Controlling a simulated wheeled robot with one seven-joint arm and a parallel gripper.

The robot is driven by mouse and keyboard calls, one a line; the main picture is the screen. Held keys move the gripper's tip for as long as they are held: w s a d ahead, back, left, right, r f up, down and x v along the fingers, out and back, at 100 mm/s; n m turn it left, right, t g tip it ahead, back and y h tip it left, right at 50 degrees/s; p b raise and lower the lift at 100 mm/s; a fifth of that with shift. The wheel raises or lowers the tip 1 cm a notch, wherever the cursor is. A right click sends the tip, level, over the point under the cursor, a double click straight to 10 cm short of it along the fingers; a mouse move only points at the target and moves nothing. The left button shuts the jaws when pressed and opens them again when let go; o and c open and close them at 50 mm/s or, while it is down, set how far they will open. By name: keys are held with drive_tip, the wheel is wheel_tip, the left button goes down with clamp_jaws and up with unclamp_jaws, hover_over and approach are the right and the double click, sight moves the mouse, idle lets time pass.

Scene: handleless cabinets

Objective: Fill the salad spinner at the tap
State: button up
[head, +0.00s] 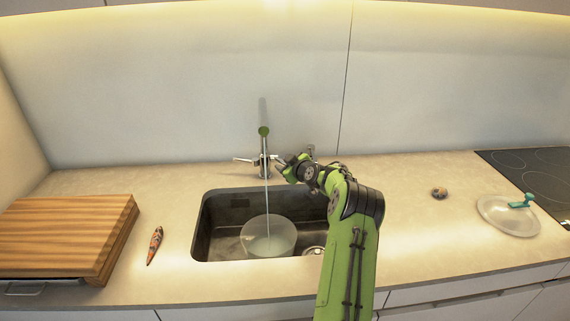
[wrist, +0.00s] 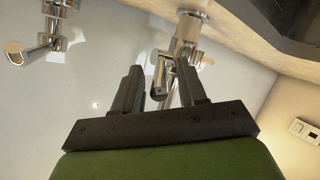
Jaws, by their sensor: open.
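The salad spinner bowl (head: 282,243), clear and round, stands in the dark sink (head: 205,228). A thin stream of water (head: 267,205) falls into it from the chrome tap (head: 264,153). The spinner lid (head: 500,221), clear with a teal crank, lies on the right counter.
A wooden board stack (head: 65,235) stands on the left counter. An orange-and-dark patterned item (head: 155,245) lies between it and the sink. A small brown round thing (head: 439,193) and a black hob (head: 545,170) are on the right. The counter right of my arm is mostly clear.

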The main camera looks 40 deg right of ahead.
drive_tip(key=shift+w, duration=0.1)
clamp_jaws()
drive_tip(key=shift+f, duration=0.1)
idle(0.3)
drive_tip(key=f+b, duration=0.1)
drive_tip(key=b, duration=0.3)
drive_tip(key=shift+t+b, duration=0.3)
drive_tip(key=b, duration=0.3)
drive_tip(key=shift+f+t+h+b, duration=0.2)
drive_tip(key=shift+t+h+b, duration=0.1)
drive_tip(key=shift+h+b, duration=0.1)
drive_tip(key=shift+n, duration=0.3)
drive_tip(key=shift+r, duration=0.2)
unclamp_jaws()
